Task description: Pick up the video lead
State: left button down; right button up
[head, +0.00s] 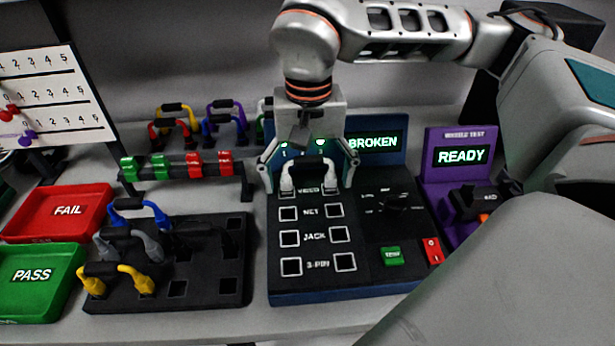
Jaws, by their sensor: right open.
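A lead with white plug ends and a black grip, taken as the video lead (309,164), stands upright in the row marked VIDEO at the top of the blue-and-black tester (360,285). My right gripper (310,181) is directly above it, pointing down. Its fingers are open, one on either side of the lead. I cannot tell whether they touch it. My left gripper is not in view.
The tester's screen (373,142) reads BROKEN. A black rack (215,288) with blue, grey and yellow leads stands to the left. Red FAIL (68,232) and green PASS (36,300) trays lie further left. A purple READY station (460,170) stands right, more leads behind.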

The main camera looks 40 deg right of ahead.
jog(key=shift+r, duration=0.1)
jog(key=c, duration=1.2)
jog(key=shift+c, duration=0.7)
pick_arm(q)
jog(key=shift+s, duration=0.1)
pick_arm(e)
notch_tip(320, 180, up, 11)
jog(key=shift+f+p, duration=0.1)
jog(key=shift+p, duration=1.05)
pick_arm(q)
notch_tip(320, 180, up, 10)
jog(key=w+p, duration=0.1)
jog(key=p, duration=0.6)
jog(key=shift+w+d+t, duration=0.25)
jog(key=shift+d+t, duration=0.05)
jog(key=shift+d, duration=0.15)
pick_arm(e)
notch_tip(320, 180, up, 12)
